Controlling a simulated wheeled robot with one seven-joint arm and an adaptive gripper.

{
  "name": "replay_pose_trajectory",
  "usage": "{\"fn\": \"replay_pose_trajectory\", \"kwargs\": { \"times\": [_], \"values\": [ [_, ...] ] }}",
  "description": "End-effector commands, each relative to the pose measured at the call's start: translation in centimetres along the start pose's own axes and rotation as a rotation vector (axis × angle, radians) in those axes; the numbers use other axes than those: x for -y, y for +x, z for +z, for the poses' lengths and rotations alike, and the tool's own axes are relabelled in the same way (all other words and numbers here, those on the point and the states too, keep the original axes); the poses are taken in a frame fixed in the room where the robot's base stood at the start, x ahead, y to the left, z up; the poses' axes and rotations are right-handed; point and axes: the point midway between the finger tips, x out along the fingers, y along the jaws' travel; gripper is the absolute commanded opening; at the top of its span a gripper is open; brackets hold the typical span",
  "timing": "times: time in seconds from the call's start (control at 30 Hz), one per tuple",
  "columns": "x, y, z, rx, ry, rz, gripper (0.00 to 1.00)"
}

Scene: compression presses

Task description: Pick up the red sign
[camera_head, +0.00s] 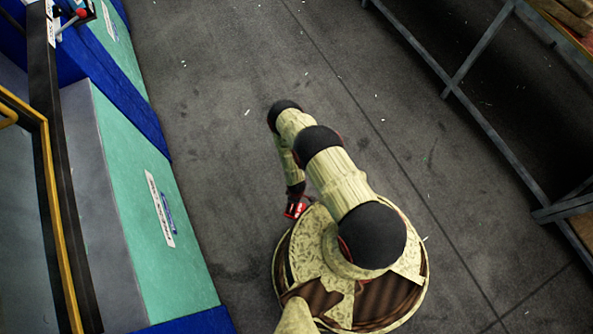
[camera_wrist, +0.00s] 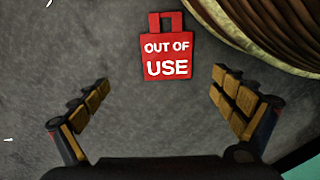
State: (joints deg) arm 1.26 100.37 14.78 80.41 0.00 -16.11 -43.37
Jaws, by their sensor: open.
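The red sign (camera_wrist: 167,80) is in the wrist view, above centre, with white "OUT OF USE" lettering and a loop handle at its top. It is seen face-on and upright in the picture, against the grey floor. My gripper (camera_wrist: 160,88) is open and empty, with one padded finger on each side below the sign. The sign lies ahead of the fingers, about midway between them, and neither finger touches it. In the head view my arm bends down to a small red patch beside my base; I cannot tell there whether it is sign or gripper.
My cream and brown base fills the wrist view's upper right corner, close to the sign. In the head view, a teal and blue press (camera_head: 150,195) stands at left and a metal-framed rack (camera_head: 465,110) at right. The grey floor (camera_head: 230,100) between them is mostly clear.

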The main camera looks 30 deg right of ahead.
Motion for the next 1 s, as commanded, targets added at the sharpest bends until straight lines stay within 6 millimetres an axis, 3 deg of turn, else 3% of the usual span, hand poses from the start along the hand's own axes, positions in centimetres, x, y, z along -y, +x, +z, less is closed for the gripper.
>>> {"fn": "replay_pose_trajectory", "kwargs": {
  "times": [0.1, 0.27, 0.8, 1.0],
  "values": [
    [1.4, 1.9, 1.5, 0.005, -0.012, -0.005, 0.97],
    [2.0, 3.5, 2.1, 0.007, -0.017, -0.007, 0.97],
    [1.4, 9.6, 0.8, 0.007, -0.016, -0.007, 0.97],
    [1.4, 10.1, 0.8, 0.006, -0.016, -0.006, 0.97]
  ]
}}
